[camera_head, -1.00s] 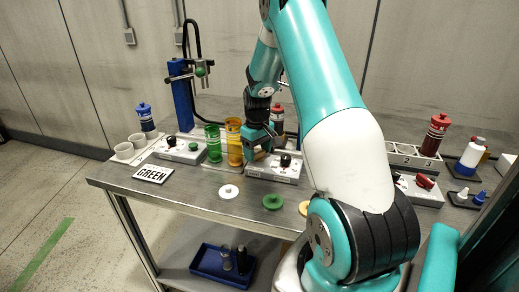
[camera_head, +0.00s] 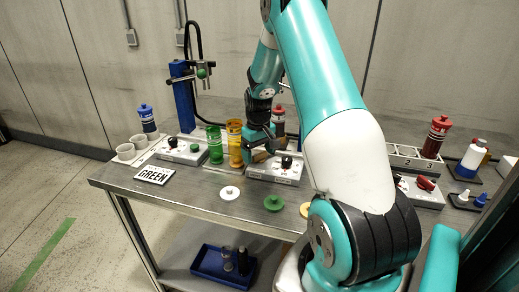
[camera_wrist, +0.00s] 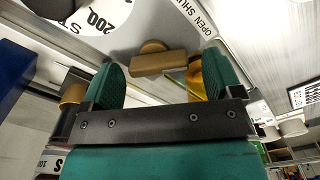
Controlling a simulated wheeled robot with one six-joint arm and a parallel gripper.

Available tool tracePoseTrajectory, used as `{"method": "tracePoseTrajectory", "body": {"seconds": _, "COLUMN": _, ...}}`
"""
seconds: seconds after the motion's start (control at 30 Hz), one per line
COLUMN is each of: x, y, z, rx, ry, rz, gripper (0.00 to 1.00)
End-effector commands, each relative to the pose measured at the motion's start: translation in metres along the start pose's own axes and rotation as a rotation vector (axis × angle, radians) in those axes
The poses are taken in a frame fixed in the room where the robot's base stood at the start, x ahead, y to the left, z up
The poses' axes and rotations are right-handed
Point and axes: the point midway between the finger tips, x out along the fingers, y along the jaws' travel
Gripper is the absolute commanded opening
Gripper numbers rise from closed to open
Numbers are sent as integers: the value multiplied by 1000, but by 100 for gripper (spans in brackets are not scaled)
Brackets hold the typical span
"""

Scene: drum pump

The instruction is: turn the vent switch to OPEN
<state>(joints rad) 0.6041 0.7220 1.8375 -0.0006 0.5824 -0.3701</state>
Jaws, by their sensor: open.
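The vent switch (camera_wrist: 160,64) is a bronze-brown bar on a round hub, seen in the wrist view beyond my fingertips. A white label reading OPEN and SHUT (camera_wrist: 205,22) is beside it, at upper right. The bar lies nearly crosswise in the picture, and I cannot tell which word it points to. My gripper (camera_wrist: 163,72) is open, its two teal fingers on either side of the bar; contact is not visible. In the head view my gripper (camera_head: 259,143) is low over the white switch box (camera_head: 273,176), partly covering the brown switch.
A green cylinder (camera_head: 215,146) and an amber cylinder (camera_head: 234,150) stand close left of my gripper. A dark red bottle (camera_head: 278,121) is behind it. Coloured discs (camera_head: 273,203) lie along the bench front. A GREEN sign (camera_head: 154,175) lies at left.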

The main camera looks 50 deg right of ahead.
Motion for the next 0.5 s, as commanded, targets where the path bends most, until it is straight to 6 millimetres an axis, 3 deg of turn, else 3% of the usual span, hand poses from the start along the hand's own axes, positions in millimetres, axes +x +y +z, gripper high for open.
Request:
{"method": "tracePoseTrajectory", "body": {"seconds": 0.23, "x": -21, "y": 1, "z": -2, "rx": 0, "ry": 5, "rz": 2, "gripper": 85}}
{"method": "tracePoseTrajectory", "body": {"seconds": 0.5, "x": -88, "y": 0, "z": -3, "rx": 0, "ry": 7, "rz": 3, "gripper": 85}}
